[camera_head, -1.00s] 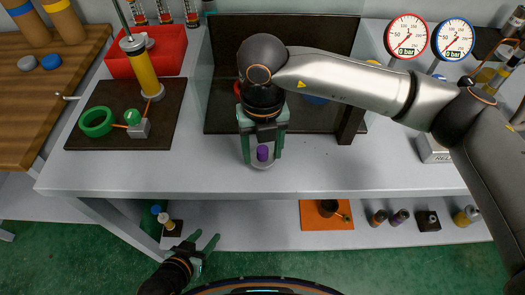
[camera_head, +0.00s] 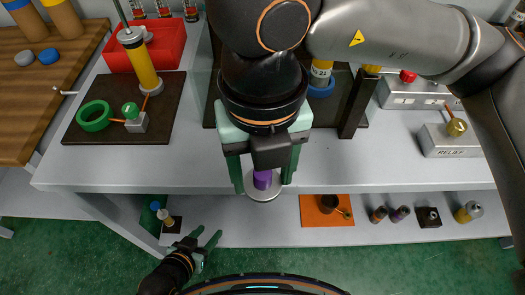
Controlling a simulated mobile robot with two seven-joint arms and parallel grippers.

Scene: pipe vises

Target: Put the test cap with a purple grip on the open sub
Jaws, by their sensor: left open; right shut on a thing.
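The test cap (camera_head: 263,196) is a silver disc with a purple grip (camera_head: 262,179). My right gripper (camera_head: 263,180) is shut on the purple grip and holds the cap at the bench's front edge, over the lower shelf in the picture. My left gripper (camera_head: 212,240) is open and empty, low at the front left by the shelf. A yellow pipe piece with a label (camera_head: 321,72) stands in a blue ring (camera_head: 320,88) on the dark plate behind my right arm. The arm hides much of that plate, and I cannot tell which piece is the open sub.
A hand pump with a yellow cylinder (camera_head: 144,68) and a green ring (camera_head: 96,117) are on the left dark mat. A grey box marked RELIEF (camera_head: 450,142) is at right. The shelf holds an orange mat (camera_head: 313,215) and several small fittings. The bench's front strip is mostly clear.

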